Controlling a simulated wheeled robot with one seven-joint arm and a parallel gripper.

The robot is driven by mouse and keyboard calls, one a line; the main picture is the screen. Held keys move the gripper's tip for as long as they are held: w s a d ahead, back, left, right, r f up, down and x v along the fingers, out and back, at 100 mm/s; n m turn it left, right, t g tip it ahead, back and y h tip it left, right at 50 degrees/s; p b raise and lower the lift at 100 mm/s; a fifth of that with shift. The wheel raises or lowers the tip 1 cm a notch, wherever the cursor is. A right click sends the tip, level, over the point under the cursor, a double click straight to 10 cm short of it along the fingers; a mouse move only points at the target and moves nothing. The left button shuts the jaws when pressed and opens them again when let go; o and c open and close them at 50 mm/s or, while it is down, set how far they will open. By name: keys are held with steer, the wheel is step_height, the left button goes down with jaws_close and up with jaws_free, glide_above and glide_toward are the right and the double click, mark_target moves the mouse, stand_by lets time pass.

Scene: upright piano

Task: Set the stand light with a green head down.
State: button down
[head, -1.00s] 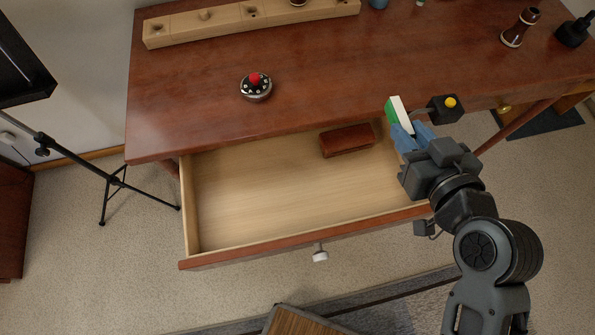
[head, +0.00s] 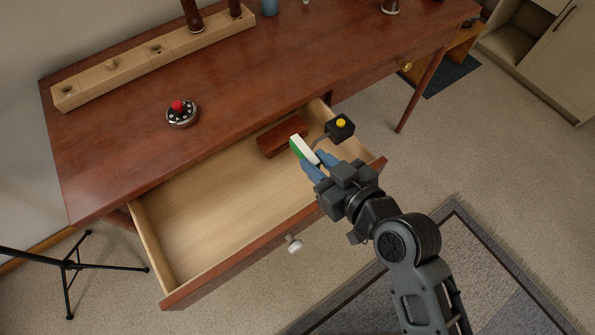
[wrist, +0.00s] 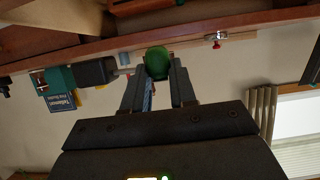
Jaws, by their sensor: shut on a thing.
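The stand light has a green and white head (head: 303,150), a thin curved grey neck and a black square base (head: 341,128) with a yellow button. My gripper (head: 314,164) is shut on its head. The light is held up, with its base out to the right of the fingers, over the right part of the open drawer in the head view. In the wrist view the green head (wrist: 157,62) sits between the fingertips, with the dark base (wrist: 96,72) to its left. The height above the drawer is hard to tell.
The open drawer (head: 205,215) holds a reddish-brown case (head: 282,137) near its back; its left part is bare. On the desk top (head: 240,95) stand a round red-knobbed device (head: 181,113) and a long wooden block with holes (head: 150,52). Much of the desk's middle is clear.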

steer(key=shift+w+a+f, duration=0.15)
steer(key=shift+a+f, duration=0.45)
steer(key=shift+f, duration=0.45)
steer(key=shift+w+a+f, duration=0.15)
steer(key=shift+a+f, duration=0.45)
steer(key=shift+f, duration=0.4)
steer(key=shift+w+a+f, duration=0.15)
steer(key=shift+a+f, duration=0.45)
steer(key=shift+f, duration=0.45)
steer(key=shift+f+b, duration=0.35)
steer(key=shift+b, duration=0.1)
steer(key=shift+f+b, duration=0.3)
